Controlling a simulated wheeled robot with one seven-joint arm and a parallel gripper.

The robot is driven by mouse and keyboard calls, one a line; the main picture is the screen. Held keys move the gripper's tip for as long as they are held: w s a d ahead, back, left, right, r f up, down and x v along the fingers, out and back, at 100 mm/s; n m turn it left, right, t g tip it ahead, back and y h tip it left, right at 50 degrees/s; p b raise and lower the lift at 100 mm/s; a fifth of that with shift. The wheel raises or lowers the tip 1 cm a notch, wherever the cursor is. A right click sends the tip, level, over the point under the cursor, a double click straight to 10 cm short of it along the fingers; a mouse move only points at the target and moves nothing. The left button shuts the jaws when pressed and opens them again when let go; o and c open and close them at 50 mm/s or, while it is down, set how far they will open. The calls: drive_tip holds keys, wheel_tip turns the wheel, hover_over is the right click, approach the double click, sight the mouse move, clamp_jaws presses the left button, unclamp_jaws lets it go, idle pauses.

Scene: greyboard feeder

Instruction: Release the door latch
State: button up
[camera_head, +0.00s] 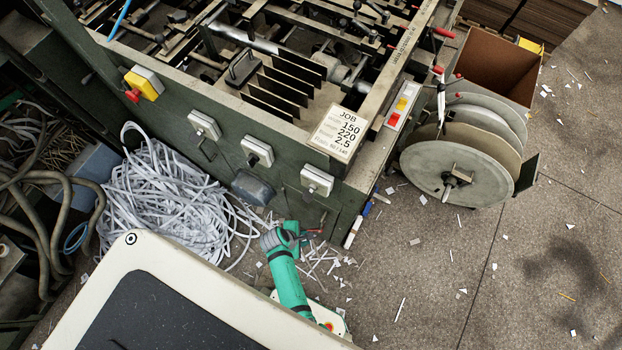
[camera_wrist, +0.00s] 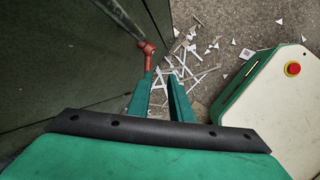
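The latch is a red-orange handle (camera_wrist: 147,48) on the dark green door panel (camera_wrist: 75,60) in the wrist view, at the end of a grey bar. My gripper (camera_wrist: 162,75) is just below the handle in that view, its two green fingers apart with floor showing between them. The handle lies beyond the left fingertip and is not between the fingers; I cannot tell whether they touch. In the head view my gripper (camera_head: 311,234) is at the foot of the green machine, low by its front corner. A small reddish part shows beside it, too small to make out.
A heap of white paper strips (camera_head: 185,200) lies left of my arm against the machine. Switch boxes (camera_head: 257,151) stick out from the machine's side above. A large reel (camera_head: 450,172) stands to the right. Paper scraps litter the floor (camera_head: 430,265), otherwise open at right.

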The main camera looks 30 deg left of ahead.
sight(312, 230)
drive_tip(key=shift+n+t, duration=0.4)
drive_tip(key=shift+t, duration=0.1)
drive_tip(key=x, duration=0.3)
drive_tip(key=a+x, duration=0.1)
drive_tip(key=x, duration=0.2)
drive_tip(key=w+x, duration=0.1)
drive_tip(key=x, duration=0.2)
drive_tip(key=shift+w+a, duration=0.1)
drive_tip(key=shift+a, duration=0.2)
clamp_jaws()
